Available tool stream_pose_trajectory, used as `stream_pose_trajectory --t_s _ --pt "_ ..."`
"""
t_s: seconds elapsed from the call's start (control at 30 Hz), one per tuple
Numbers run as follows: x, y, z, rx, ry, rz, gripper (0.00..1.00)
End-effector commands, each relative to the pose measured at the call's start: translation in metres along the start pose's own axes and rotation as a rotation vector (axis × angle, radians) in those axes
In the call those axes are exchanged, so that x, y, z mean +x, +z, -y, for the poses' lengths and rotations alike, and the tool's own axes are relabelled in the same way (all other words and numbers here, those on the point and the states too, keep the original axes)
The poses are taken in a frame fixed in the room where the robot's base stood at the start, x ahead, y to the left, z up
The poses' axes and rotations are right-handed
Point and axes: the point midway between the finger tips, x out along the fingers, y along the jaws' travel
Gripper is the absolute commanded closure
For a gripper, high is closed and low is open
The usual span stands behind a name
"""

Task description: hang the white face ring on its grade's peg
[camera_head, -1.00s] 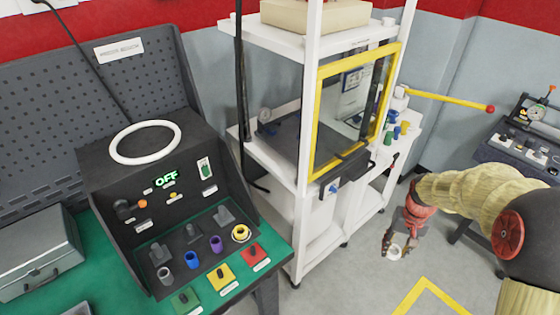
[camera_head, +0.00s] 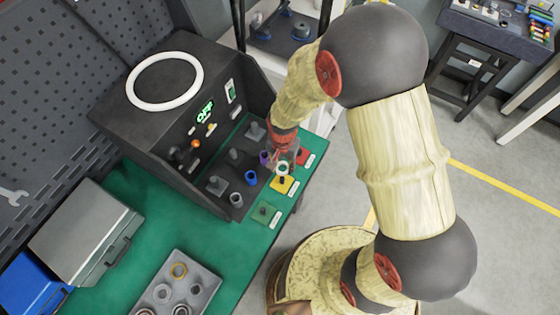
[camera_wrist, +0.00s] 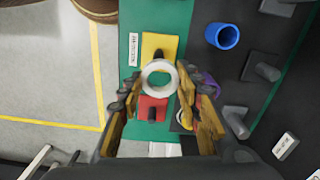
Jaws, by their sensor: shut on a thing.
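The white ring (camera_wrist: 145,80) is held between the fingertips of my gripper (camera_wrist: 158,82), with its opening facing the wrist camera. It also shows small in the head view (camera_head: 283,167), above the front edge of the green bench. Below it are a yellow pad (camera_wrist: 147,42) and a red pad (camera_wrist: 153,117). A dark peg (camera_wrist: 158,55) shows on the yellow pad beside the ring, and another peg shows on the red pad. The ring overlaps the gap between these pads in the wrist view. A green pad (camera_head: 263,211) with a dark peg lies to the left in the head view.
A blue ring (camera_wrist: 223,36), a partly hidden purple ring (camera_wrist: 211,82) and grey pegs stand behind the pads. The dark console (camera_head: 130,110) rises behind them. A grey tray (camera_head: 205,283) with rings and a metal case (camera_head: 85,235) sit on the bench at left.

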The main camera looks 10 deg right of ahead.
Motion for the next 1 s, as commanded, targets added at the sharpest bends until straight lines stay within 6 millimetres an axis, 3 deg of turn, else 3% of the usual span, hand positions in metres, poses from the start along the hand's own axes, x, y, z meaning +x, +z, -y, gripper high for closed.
stream_pose_trajectory --t_s 0.13,0.63,1.0 --pt "0.003 0.009 -0.001 0.028 0.000 0.000 0.96" --pt "0.041 0.008 0.000 0.027 -0.001 -0.001 0.96" --pt "0.043 0.008 0.000 0.027 -0.001 -0.001 0.96"
